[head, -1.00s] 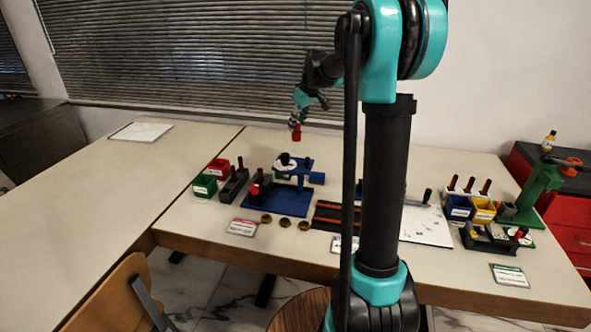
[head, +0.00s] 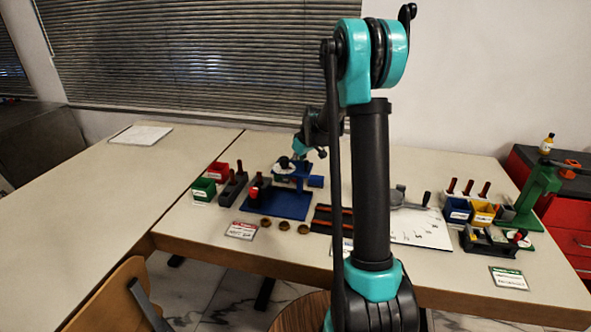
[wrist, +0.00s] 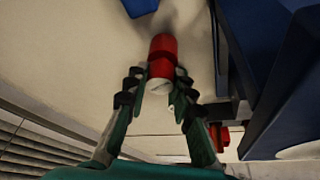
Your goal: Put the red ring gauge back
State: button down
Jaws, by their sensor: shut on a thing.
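The red ring gauge (wrist: 163,50) shows in the wrist view as a red cylinder with a pale near end. My gripper (wrist: 160,78) is shut on it, one finger on each side. The gauge is above the pale table, close beside blue parts of the rig. In the head view my wrist is at the back of the blue rig (head: 292,205), and the held gauge cannot be made out there. A red cylinder (head: 253,193) stands at the left side of the rig's base.
Left of the rig are a green bin (head: 203,189), a red bin (head: 217,171) and a dark block (head: 233,188) with red-handled pins. Brass rings (head: 284,226) lie in front. A white board (head: 425,228) is to the right. The left table is mostly clear.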

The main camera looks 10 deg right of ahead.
jog(key=shift+f, duration=0.55)
jog(key=shift+f, duration=0.1)
jog(key=c, duration=1.3)
grip_release()
jog(key=v, duration=1.2)
jog(key=shift+r, duration=0.2)
jog(key=shift+d, duration=0.1)
